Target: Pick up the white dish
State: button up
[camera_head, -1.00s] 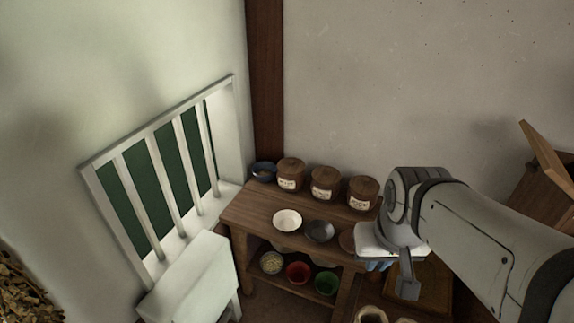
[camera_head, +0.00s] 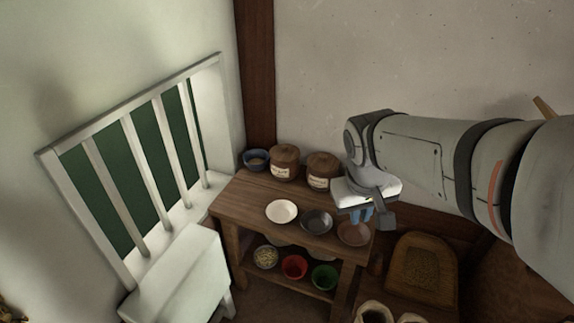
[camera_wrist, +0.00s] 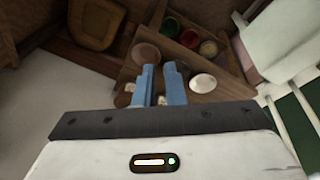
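The white dish (camera_head: 282,211) sits upright on the top of the wooden table (camera_head: 240,198), left of a dark grey dish (camera_head: 316,222). In the wrist view the white dish (camera_wrist: 203,83) lies just right of my fingertips. My gripper (camera_head: 362,215) is above the table's right part, near a brown dish (camera_head: 353,233), apart from the white dish. Its two blue fingers (camera_wrist: 158,68) stand apart with a narrow gap and hold nothing I can see. They partly hide the tabletop behind them.
Brown labelled jars (camera_head: 284,163) and a blue bowl (camera_head: 255,160) stand along the table's back. The lower shelf holds a red bowl (camera_head: 294,267), a green bowl (camera_head: 324,277) and a bowl of pale contents (camera_head: 265,257). A white chair-like piece (camera_head: 180,275) stands left.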

jog(key=w+a+f+n+h+b, duration=0.1)
jog(key=w+a+f+n+b, duration=0.1)
jog(key=w+a+f+b, duration=0.4)
jog(key=w+a+f+n+h+b, duration=0.1)
jog(key=w+a+f+n+b, duration=0.25)
jog(key=w+f+b, duration=0.4)
jog(key=n+t+b, duration=0.3)
jog(key=b, duration=0.3)
send_near(271, 226)
jog(key=shift+h, duration=0.4)
jog(key=b+x, duration=0.1)
jog(key=x, duration=0.1)
jog(key=w+b+x, duration=0.1)
jog(key=x, duration=0.1)
jog(key=r+b+x, duration=0.1)
jog(key=x, duration=0.2)
jog(key=shift+w+d+f, duration=0.1)
jog(key=shift+w, duration=0.15)
jog(key=shift+c, duration=0.4)
grip_shut()
